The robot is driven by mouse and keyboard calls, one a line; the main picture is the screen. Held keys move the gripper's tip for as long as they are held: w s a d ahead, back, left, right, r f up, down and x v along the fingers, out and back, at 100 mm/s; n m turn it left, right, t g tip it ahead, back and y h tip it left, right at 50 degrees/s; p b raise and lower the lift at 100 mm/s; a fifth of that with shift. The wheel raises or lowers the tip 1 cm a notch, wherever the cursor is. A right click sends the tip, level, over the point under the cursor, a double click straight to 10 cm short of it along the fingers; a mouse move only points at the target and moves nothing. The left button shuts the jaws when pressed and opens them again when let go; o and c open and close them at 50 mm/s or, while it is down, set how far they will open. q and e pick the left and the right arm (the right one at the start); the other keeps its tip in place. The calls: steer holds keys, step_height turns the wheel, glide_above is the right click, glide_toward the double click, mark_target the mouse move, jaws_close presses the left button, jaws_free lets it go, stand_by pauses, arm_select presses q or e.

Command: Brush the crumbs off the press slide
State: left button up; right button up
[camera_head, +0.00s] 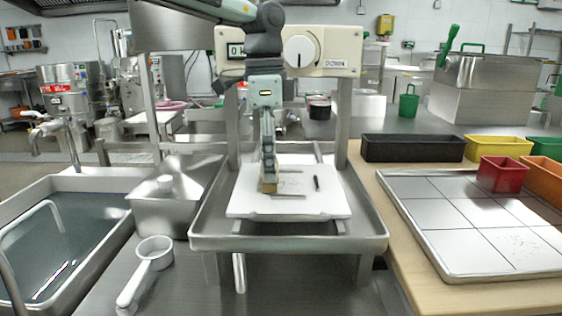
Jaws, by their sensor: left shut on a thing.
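The press slide is a white square plate (250,207) on the metal press frame at the centre. Small dark crumbs (291,184) lie near its middle, just right of the gripper. My left gripper (267,160) points down over the slide and is shut on a brush, whose tan bristle end (269,186) shows at or just above the plate. The rest of the brush is largely hidden by the fingers. A short dark bar (317,183) stands out on the plate to the right. My right gripper is not in view.
A metal tray (288,242) surrounds the slide, with the press uprights (342,120) on both sides behind. A white scoop (147,270) and water-filled sink (62,240) are at left. A gridded tray (445,225) and coloured bins, one red (503,176), are at right.

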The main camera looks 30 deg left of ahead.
arm_select(q)
steer(key=shift+a, duration=0.2)
steer(key=shift+w+a, duration=0.25)
steer(key=shift+w+a+f, duration=0.1)
steer(key=shift+w+f, duration=0.05)
steer(key=shift+w, duration=0.05)
steer(key=shift+w+d, duration=0.45)
steer(key=shift+d, duration=0.4)
steer(key=shift+w+d, duration=0.45)
steer(key=shift+d, duration=0.35)
steer(key=shift+w+d+p, duration=0.55)
steer(key=shift+d+p, duration=0.05)
steer(key=shift+d, duration=0.3)
steer(key=shift+w+d+p, duration=0.5)
steer(key=shift+d+p, duration=0.05)
steer(key=shift+d, duration=0.3)
steer(key=shift+d, duration=0.1)
step_height(320, 180, up, 3)
steer(key=shift+w+d+r+p, duration=0.1)
steer(key=shift+w+d+p, duration=0.05)
steer(key=shift+p, duration=0.85)
steer(key=r+p, duration=0.2)
steer(key=r, duration=0.1)
steer(key=shift+a, duration=0.2)
